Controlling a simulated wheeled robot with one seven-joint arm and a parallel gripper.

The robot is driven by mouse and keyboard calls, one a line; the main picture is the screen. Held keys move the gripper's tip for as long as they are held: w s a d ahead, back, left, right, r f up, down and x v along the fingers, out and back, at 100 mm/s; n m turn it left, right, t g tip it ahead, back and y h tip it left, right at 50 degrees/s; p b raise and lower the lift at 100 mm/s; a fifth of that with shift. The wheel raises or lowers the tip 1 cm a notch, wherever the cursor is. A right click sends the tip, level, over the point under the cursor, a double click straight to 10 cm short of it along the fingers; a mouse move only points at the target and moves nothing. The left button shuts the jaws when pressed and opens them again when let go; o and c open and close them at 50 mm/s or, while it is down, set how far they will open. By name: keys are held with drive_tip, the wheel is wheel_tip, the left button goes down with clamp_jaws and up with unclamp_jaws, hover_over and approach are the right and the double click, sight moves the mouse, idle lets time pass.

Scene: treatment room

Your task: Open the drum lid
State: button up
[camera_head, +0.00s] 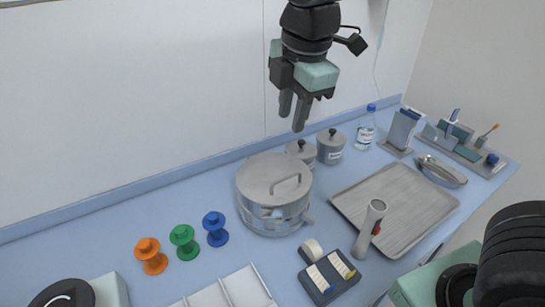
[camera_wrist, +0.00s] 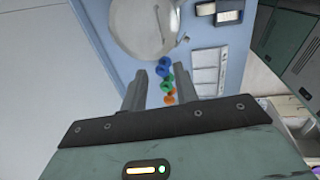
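The drum (camera_head: 272,218) is a round, shiny metal vessel on the blue counter. Its flat lid (camera_head: 255,176) sits on top, closed, with a raised bar handle (camera_head: 286,184) toward the right side. My gripper (camera_head: 292,112) hangs well above and behind the drum in the head view, pointing down, with its fingers apart and nothing between them. In the wrist view, the two fingers (camera_wrist: 159,70) are also spread and empty. The pale round lid shows there at the top (camera_wrist: 142,25), partly cut off by the frame edge.
Orange (camera_head: 151,256), green (camera_head: 184,242) and blue (camera_head: 215,228) spools stand left of the drum. Two lidded canisters (camera_head: 331,149) stand behind it. A metal tray (camera_head: 395,205), a grey upright device (camera_head: 369,228) and a tape holder (camera_head: 326,276) lie right and front. The wall is close behind.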

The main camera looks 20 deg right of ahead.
sight(280, 180)
drive_tip(key=w+f, duration=0.1)
drive_tip(key=f, duration=0.4)
drive_tip(key=w+f+p, duration=0.1)
drive_tip(key=f, duration=0.5)
drive_tip(key=w+f, duration=0.1)
drive_tip(key=f, duration=0.5)
drive_tip(key=shift+a+p, duration=0.3)
drive_tip(key=shift+p, duration=0.1)
clamp_jaws()
